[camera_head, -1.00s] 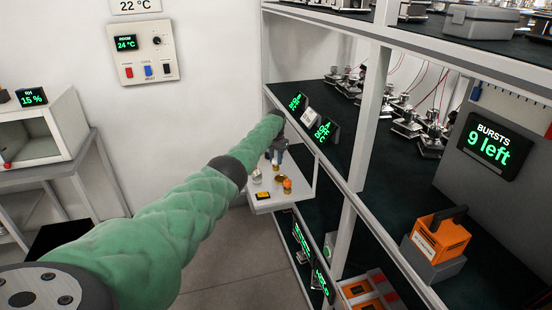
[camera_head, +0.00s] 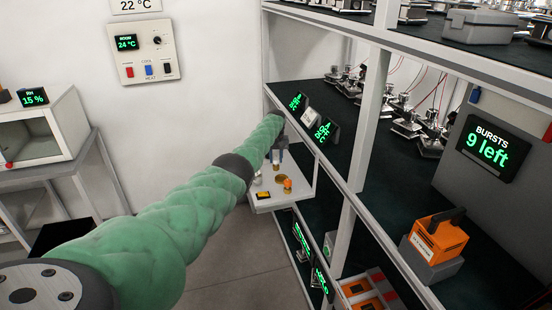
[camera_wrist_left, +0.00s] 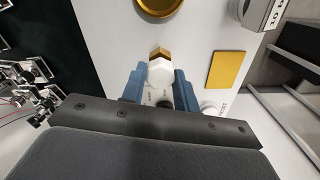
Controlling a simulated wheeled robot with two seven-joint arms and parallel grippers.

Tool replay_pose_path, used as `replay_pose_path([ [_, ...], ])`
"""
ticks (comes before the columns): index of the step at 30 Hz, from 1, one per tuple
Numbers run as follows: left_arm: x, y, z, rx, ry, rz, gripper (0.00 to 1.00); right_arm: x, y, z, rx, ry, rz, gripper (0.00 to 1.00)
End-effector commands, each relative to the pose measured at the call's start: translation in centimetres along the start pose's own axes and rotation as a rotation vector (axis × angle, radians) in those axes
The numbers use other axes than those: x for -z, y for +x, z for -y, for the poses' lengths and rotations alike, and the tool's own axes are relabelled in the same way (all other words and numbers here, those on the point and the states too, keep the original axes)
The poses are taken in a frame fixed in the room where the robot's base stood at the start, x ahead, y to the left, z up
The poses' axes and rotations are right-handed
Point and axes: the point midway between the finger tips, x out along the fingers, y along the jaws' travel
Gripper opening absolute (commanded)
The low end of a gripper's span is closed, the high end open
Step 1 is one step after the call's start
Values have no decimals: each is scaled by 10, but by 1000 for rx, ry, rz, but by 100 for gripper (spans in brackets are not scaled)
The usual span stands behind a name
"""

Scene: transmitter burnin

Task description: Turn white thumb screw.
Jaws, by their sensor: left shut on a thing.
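The white thumb screw (camera_wrist_left: 160,72) is a white hexagonal head with a brass hex piece beside it in the left wrist view. My left gripper (camera_wrist_left: 160,88) has its blue fingers on either side of the white head and is shut on it. In the head view my left gripper (camera_head: 277,158) points down over the small white shelf (camera_head: 290,198). The screw is too small and too covered by the gripper to make out there. My right gripper is not in view.
An orange-topped piece (camera_head: 287,184) and a yellow plate (camera_head: 262,195) are on the small shelf near my gripper. A brass dish (camera_wrist_left: 158,6) and another white knob (camera_wrist_left: 210,108) lie close to the fingers. The rack post (camera_head: 364,125) stands to the right.

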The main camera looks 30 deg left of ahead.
Motion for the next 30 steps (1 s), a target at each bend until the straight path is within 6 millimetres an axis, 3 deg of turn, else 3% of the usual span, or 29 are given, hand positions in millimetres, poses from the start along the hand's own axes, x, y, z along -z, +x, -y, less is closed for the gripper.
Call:
replay_pose_path([
  [15, 3, -6, 0, -3, -19, -8, 7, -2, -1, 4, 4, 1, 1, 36],
  [16, 3, -6, 0, -3, -19, -8, 34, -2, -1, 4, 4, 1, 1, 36],
  [19, 2, -5, 0, -2, -19, -6, 52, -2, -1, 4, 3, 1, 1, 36],
  [30, 1, -5, 0, -1, -18, -3, 52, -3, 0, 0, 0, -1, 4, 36],
])
